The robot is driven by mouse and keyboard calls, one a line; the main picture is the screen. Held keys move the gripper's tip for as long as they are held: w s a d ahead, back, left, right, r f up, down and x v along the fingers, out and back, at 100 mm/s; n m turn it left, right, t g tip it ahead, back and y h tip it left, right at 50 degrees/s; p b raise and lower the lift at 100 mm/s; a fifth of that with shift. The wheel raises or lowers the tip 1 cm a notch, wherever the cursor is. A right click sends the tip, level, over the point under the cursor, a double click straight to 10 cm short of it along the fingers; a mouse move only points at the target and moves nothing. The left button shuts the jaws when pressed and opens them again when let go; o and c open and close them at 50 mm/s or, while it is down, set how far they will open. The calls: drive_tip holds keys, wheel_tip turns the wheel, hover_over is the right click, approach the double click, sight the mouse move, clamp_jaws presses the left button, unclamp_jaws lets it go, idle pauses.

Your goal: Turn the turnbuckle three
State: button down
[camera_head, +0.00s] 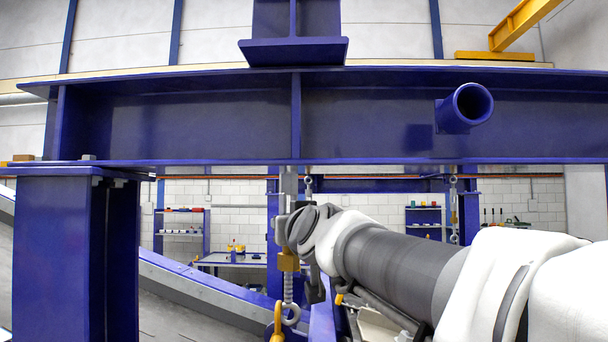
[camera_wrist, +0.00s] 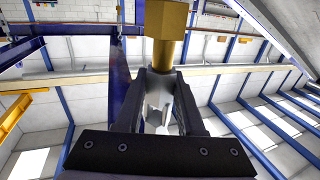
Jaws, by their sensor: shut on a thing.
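The turnbuckle (camera_head: 288,262) with a brass-coloured block hangs under the blue beam, left of my arm's end. A threaded rod and an eye (camera_head: 291,314) show below it, with a yellow hook (camera_head: 277,322) at the bottom. In the wrist view, its brass block (camera_wrist: 167,20) and narrower brass neck (camera_wrist: 164,54) stand just beyond my fingers. My gripper (camera_wrist: 158,95) is shut on the turnbuckle's body. The grip is partly hidden by my wrist in the head view. I cannot read a number on the turnbuckle.
A large blue beam (camera_head: 200,120) spans overhead, with a blue post (camera_head: 70,255) at left. Another hanging rod with fittings (camera_head: 453,205) is farther right. A sloping blue-edged conveyor frame (camera_head: 210,292) lies below. Shelves (camera_head: 182,222) and a workbench (camera_head: 232,258) stand behind.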

drive_tip(key=shift+c, duration=2.2)
unclamp_jaws()
drive_tip(key=shift+s, duration=0.15)
